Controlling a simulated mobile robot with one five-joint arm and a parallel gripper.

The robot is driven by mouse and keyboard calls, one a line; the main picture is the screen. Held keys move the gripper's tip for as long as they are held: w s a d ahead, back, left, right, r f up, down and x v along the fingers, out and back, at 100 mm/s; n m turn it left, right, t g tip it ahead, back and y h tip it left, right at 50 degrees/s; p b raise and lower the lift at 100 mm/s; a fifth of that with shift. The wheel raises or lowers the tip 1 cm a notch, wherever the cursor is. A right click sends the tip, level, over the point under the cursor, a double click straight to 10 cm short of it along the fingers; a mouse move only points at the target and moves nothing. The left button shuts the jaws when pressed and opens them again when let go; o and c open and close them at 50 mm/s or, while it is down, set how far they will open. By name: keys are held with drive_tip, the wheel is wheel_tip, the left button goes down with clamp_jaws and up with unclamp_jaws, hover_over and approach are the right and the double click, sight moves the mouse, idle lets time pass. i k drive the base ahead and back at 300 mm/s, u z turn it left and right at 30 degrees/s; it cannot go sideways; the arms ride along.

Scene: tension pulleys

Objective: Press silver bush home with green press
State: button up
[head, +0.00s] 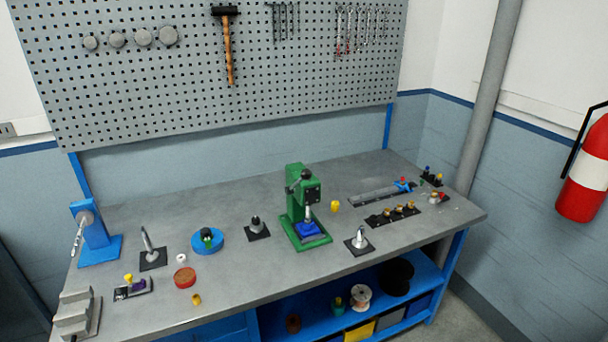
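The green press (295,193) stands upright on the bench, right of its middle. Its dark lever arm with a round knob (293,187) is at the upper front. A silver upright piece (308,214) shows under the press head, above a blue block (308,229) on the green base. I cannot tell whether this piece is the press ram, the silver bush or both. Another silver upright piece (359,236) stands on a black plate in front and to the right of the press. My gripper is not in view.
A blue-based fixture (98,240), a blue round dish (207,241), a red dish (185,278) and a black-plated post (256,227) stand left of the press. A yellow piece (336,206) and a dark strip with gold parts (392,214) are right.

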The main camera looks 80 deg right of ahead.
sight(305, 174)
drive_tip(key=z, duration=2.25)
drive_tip(key=k, duration=0.7)
drive_tip(key=u, duration=0.9)
drive_tip(key=i, duration=1)
drive_tip(key=z, duration=0.05)
